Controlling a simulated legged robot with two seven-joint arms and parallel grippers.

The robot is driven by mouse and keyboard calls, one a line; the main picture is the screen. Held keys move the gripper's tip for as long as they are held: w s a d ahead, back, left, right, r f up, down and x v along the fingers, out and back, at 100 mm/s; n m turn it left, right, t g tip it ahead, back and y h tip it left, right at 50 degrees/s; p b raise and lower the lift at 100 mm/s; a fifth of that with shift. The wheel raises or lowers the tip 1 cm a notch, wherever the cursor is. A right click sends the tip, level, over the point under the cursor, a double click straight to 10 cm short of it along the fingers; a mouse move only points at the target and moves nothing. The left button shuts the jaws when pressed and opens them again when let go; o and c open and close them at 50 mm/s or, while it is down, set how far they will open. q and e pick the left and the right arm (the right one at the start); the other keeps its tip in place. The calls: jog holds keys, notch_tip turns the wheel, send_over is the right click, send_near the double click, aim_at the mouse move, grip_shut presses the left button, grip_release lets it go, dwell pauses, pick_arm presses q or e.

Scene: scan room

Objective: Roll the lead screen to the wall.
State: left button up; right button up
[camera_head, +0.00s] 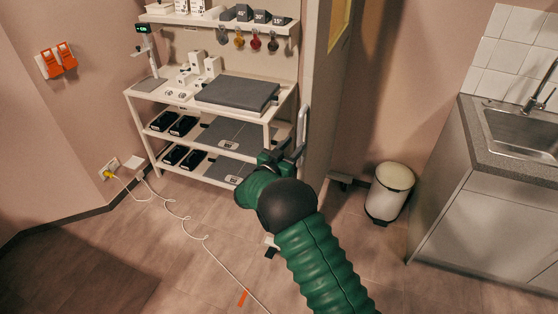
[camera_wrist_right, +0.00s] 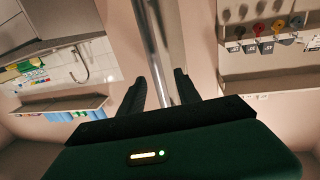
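The lead screen (camera_head: 326,75) is a tall panel with a yellowish window near its top, standing right of the shelf unit. A castor shows at its foot. An upright metal handle (camera_head: 303,125) is on its near side. My right gripper (camera_head: 284,149) is at the lower part of this handle. In the right wrist view, the handle (camera_wrist_right: 159,50) runs between the two fingers of my right gripper (camera_wrist_right: 161,80). The fingers stand apart, with a gap visible beside the bar; I see no firm grip. My left gripper is not in view.
A shelf unit (camera_head: 157,155) stands left of the screen. A white bin (camera_head: 389,192) stands to the right, before a sink counter (camera_head: 466,125). A white cable (camera_head: 190,232) crosses the floor from a wall socket (camera_head: 109,170). Bare floor lies between screen and bin.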

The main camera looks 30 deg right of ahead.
jog(key=v, duration=1.2)
jog(key=shift+a+b, duration=0.3)
jog(key=shift+s, duration=0.1)
